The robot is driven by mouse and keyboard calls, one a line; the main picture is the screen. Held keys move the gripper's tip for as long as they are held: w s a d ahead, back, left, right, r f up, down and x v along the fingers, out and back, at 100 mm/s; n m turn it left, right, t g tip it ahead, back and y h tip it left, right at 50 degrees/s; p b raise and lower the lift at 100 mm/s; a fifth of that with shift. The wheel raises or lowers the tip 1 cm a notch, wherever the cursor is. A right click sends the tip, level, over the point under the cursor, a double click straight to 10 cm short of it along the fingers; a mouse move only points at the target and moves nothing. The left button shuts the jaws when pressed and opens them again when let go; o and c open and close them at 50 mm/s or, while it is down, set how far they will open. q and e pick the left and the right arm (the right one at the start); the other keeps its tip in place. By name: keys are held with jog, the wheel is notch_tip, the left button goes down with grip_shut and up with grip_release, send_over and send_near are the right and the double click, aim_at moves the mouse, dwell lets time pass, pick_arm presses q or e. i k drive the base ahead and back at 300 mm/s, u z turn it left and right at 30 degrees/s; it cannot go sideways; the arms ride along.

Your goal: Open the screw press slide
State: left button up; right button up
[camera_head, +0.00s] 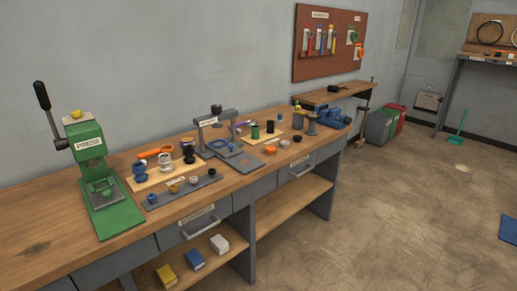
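A grey gantry-shaped press (229,116) stands on the middle of the workbench, with a dark knob (216,109) on top of its crossbar. It looks like the screw press. Under and in front of it is a grey base with a blue ring-shaped part (219,144). A flat grey plate (245,162) reaches toward the bench's front edge; I cannot tell whether it is the slide or how far out it is. A green press (88,150) with a black lever stands farther left. Neither of my grippers is in view.
The wooden workbench (45,220) runs along the wall. Small parts on a wooden board (150,180) and a dark strip (182,192) lie between the presses. A blue vise (333,118) stands at the far end. Open floor (390,215) lies to the right.

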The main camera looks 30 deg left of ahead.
aim_at(224, 148)
jog(key=z, duration=0.25)
jog(key=i, duration=1.8)
jog(key=u, duration=0.9)
